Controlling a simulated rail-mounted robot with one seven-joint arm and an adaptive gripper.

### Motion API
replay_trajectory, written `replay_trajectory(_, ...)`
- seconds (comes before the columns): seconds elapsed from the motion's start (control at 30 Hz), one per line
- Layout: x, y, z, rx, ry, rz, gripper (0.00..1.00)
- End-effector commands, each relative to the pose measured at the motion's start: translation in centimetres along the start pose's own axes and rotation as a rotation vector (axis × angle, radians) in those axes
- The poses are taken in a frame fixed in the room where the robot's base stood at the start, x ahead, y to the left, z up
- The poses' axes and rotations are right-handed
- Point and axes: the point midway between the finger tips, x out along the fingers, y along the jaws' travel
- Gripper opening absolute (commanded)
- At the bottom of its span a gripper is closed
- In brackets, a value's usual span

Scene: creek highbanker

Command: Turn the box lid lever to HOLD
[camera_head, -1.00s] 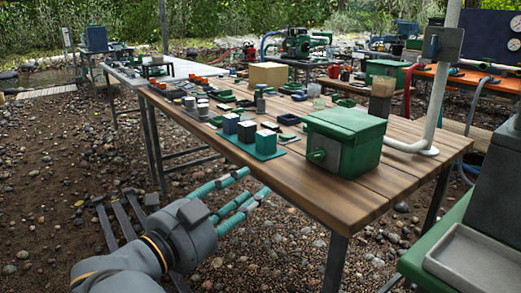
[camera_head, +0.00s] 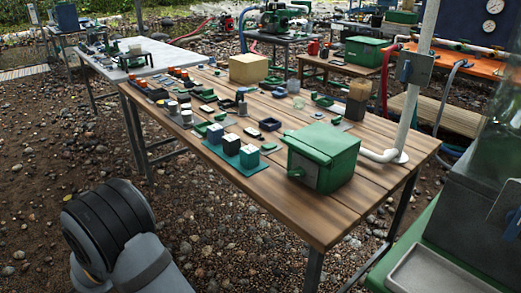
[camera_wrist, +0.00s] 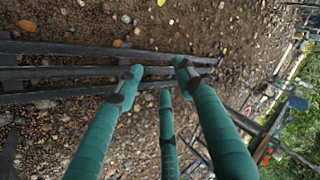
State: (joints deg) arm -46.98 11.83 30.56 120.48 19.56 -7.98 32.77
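A green box (camera_head: 335,170) with a green lid (camera_head: 322,143) sits near the right front corner of the wooden table. The lid looks closed. A grey plate (camera_head: 305,170) is on its left front side, with a small green lever or knob (camera_head: 295,173) on it. No HOLD marking is readable, and I cannot tell the lever's setting. My gripper (camera_wrist: 158,76) shows in the wrist view with its teal fingers spread and nothing between them. It is over gravel, apart from the box, which is not in that view.
The wooden table (camera_head: 335,220) carries several small parts, a teal tray with blocks (camera_head: 246,160), and a cardboard-coloured box (camera_head: 248,69). A grey pole (camera_head: 422,90) stands behind the green box. A green bench with a grey tray (camera_head: 440,270) is at lower right. Gravel lies open before the table.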

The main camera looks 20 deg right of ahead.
Motion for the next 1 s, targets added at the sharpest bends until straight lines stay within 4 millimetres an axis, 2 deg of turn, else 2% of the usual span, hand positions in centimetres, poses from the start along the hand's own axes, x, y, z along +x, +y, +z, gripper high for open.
replay_trajectory(0.03,-1.3,2.4,2.6,-0.081,-0.144,0.093,0.38)
replay_trajectory(0.07,-1.7,4.4,4.3,-0.134,-0.225,0.152,0.38)
replay_trajectory(0.1,-2.8,7.4,6.2,-0.204,-0.329,0.237,0.38)
replay_trajectory(0.17,-5.3,12.3,8.1,-0.311,-0.469,0.380,0.38)
replay_trajectory(0.2,-7.5,15.7,8.5,-0.386,-0.551,0.483,0.38)
replay_trajectory(0.27,-11.2,20.6,7.9,-0.496,-0.655,0.649,0.38)
replay_trajectory(0.3,-13.9,23.6,6.8,-0.571,-0.709,0.764,0.38)
replay_trajectory(0.33,-16.1,25.7,5.5,-0.627,-0.742,0.853,0.38)
replay_trajectory(0.37,-18.2,27.6,4.0,-0.683,-0.767,0.944,0.38)
replay_trajectory(0.4,-21.0,29.6,1.6,-0.761,-0.788,1.065,0.38)
replay_trajectory(0.43,-22.9,30.9,-0.5,-0.817,-0.793,1.155,0.38)
replay_trajectory(0.53,-28.4,33.0,-7.5,-0.991,-0.756,1.430,0.38)
replay_trajectory(0.6,-30.9,33.1,-11.6,-1.087,-0.694,1.575,0.38)
replay_trajectory(0.7,-32.7,32.5,-15.3,-1.179,-0.601,1.706,0.38)
replay_trajectory(0.83,-33.7,31.8,-17.7,-1.239,-0.518,1.790,0.38)
replay_trajectory(1.0,-33.9,31.5,-18.5,-1.259,-0.483,1.817,0.38)
